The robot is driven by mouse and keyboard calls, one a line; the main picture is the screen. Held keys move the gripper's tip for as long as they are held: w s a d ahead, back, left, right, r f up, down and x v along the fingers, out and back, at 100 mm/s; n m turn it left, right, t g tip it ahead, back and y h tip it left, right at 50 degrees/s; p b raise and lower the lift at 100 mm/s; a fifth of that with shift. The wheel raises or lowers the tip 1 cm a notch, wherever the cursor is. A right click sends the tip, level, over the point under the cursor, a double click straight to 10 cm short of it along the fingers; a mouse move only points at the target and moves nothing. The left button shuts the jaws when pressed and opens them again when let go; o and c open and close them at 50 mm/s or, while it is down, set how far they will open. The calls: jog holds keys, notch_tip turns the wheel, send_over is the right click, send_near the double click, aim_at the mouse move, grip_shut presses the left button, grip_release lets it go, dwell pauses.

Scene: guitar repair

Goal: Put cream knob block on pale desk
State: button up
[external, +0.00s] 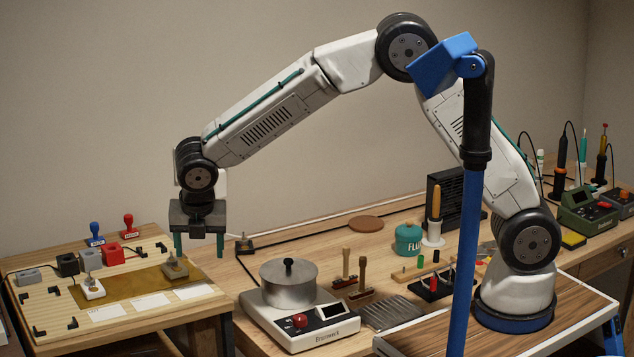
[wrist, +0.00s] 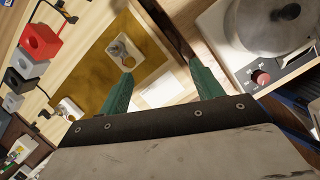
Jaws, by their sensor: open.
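The cream knob block (external: 93,290), off-white with a metal knob on top, sits at the left edge of the brown mat on the pale desk (external: 40,290) at the left. In the wrist view it shows at the lower left (wrist: 68,108). A grey-beige knob block (external: 175,269) sits on the mat's right part; the wrist view shows it beyond the fingers (wrist: 122,50). My gripper (external: 199,248), with green fingers, points down above the right side of this desk. It is open and empty in the wrist view (wrist: 162,70), apart from both blocks.
Red (external: 114,254), black and grey blocks stand in a row behind the mat (external: 130,283). Red and blue stamps (external: 95,234) stand at the back. A scale with a metal pot (external: 288,283) stands on the workbench to the right. White cards (external: 150,301) lie along the desk's front.

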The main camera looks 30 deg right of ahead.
aim_at(174, 266)
jog(key=w+a+n, duration=0.1)
jog(key=n, duration=0.1)
jog(key=w+a+n, duration=0.1)
jog(key=w+a+n+t+y, duration=0.1)
jog(key=n, duration=0.1)
jog(key=shift+w+n, duration=0.3)
jog(key=shift+w, duration=0.1)
jog(key=x, duration=0.5)
jog(key=shift+s+a+f, duration=0.15)
jog(key=shift+a+f, duration=0.05)
jog(key=shift+a, duration=0.15)
jog(key=c, duration=1.2)
jog(key=shift+o, duration=0.2)
jog(key=shift+r, duration=0.1)
